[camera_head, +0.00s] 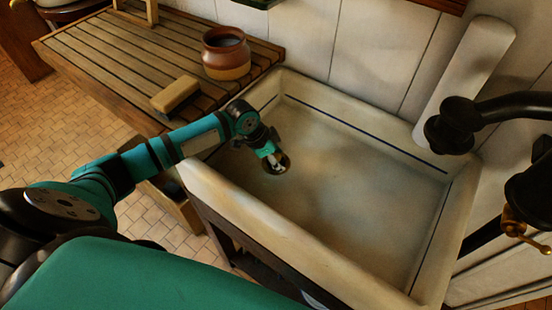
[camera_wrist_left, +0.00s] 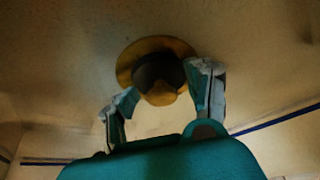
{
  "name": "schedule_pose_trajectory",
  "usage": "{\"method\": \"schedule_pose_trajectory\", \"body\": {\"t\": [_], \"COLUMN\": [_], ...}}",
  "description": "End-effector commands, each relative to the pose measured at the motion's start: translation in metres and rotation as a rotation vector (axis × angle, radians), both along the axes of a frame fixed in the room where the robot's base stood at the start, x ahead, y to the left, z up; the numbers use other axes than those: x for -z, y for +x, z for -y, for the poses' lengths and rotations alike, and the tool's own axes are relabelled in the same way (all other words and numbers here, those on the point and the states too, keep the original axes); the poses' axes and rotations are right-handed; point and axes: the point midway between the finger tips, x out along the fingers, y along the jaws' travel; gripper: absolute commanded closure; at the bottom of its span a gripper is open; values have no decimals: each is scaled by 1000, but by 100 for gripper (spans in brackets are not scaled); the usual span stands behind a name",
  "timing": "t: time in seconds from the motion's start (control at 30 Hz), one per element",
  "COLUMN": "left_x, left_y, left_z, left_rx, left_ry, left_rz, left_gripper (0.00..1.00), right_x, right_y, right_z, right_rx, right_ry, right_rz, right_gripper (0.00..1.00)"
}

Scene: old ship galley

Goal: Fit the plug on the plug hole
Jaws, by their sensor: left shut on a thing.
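The plug hole (camera_wrist_left: 126,66) shows in the left wrist view as a brass ring with a dark middle, set in the sink floor. In the head view it is a dark round spot (camera_head: 284,168) near the sink's left wall. My left gripper (camera_head: 274,160) reaches down into the sink right at the hole. In the wrist view its fingers (camera_wrist_left: 163,96) stand on either side of the lower part of the ring. A pale rounded patch (camera_wrist_left: 152,124) between them seems to be the plug, gripped; its edges are unclear. I cannot tell whether it touches the hole. My right gripper is not in view.
The pale sink (camera_head: 250,215) has raised walls around my left gripper. A slatted wooden board (camera_head: 110,50) at left bears a brown pot (camera_head: 226,70) and a wooden block (camera_head: 175,95). Black pipework (camera_head: 515,105) with a brass tap handle (camera_head: 522,232) juts in at right. The sink's middle is clear.

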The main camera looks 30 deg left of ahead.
Motion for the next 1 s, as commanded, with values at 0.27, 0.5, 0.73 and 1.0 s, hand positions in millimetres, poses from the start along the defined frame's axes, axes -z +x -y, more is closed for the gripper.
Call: {"method": "schedule_pose_trajectory", "body": {"t": [0.27,0.5,0.73,1.0], "left_x": [2,1,-3,-47], "left_y": [-1,-1,-2,-14], "left_z": [0,0,-1,-15], "left_rx": [0,-1,-1,0], "left_ry": [1,1,0,3], "left_rz": [-4,-2,-2,2], "left_gripper": [40,23,23,23], "right_x": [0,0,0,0], "right_y": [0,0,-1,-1], "right_z": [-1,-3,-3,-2], "right_rx": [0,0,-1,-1], "right_ry": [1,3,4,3], "right_rz": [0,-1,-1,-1], "right_gripper": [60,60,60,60]}}
